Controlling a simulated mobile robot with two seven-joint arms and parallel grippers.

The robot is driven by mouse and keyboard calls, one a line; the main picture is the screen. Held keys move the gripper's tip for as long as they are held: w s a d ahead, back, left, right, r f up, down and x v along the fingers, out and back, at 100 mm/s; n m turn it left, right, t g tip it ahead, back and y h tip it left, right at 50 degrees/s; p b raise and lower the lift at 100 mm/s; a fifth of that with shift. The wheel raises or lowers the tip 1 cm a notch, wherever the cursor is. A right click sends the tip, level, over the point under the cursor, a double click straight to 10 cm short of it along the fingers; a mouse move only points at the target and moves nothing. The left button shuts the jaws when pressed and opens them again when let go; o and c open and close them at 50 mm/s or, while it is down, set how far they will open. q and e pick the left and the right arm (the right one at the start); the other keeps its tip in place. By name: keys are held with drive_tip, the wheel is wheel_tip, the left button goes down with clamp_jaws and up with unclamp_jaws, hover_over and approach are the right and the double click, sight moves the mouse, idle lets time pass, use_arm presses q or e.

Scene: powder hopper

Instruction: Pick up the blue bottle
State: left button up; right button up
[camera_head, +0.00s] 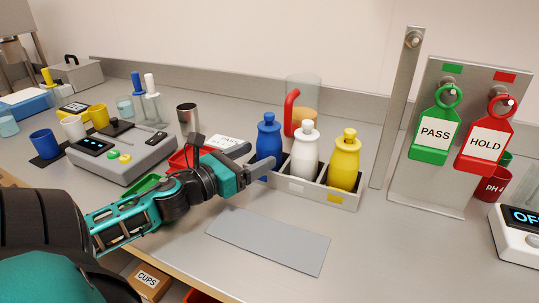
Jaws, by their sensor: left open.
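The blue bottle (268,141) stands upright in the left compartment of a grey rack (316,194) on the bench. A white bottle (305,155) and a yellow bottle (344,163) stand to its right in the same rack. My left gripper (257,160) is open at the blue bottle, its fingers pointing right at the bottle's body. One finger passes in front of the bottle's lower part. Whether the fingers touch the bottle I cannot tell. My right gripper is not in view.
A grey mat (268,240) lies in front of the rack. A clear container with a red handle (291,113) stands behind the bottles. A metal cup (187,120) and a grey device (125,154) are to the left. A panel with PASS (435,134) and HOLD (487,143) tags stands right.

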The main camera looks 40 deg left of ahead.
use_arm(q)
drive_tip(key=shift+w+d, duration=0.2)
drive_tip(key=shift+w, duration=1.55)
drive_tip(key=c, duration=1)
drive_tip(key=shift+r, duration=0.1)
drive_tip(key=shift+r+p, duration=0.55)
drive_tip(key=shift+r, duration=0.8)
wheel_tip(320, 180, up, 14)
drive_tip(key=p, duration=0.6)
wheel_tip(320, 180, up, 8)
hover_over(260, 143)
drive_tip(key=w, duration=0.1)
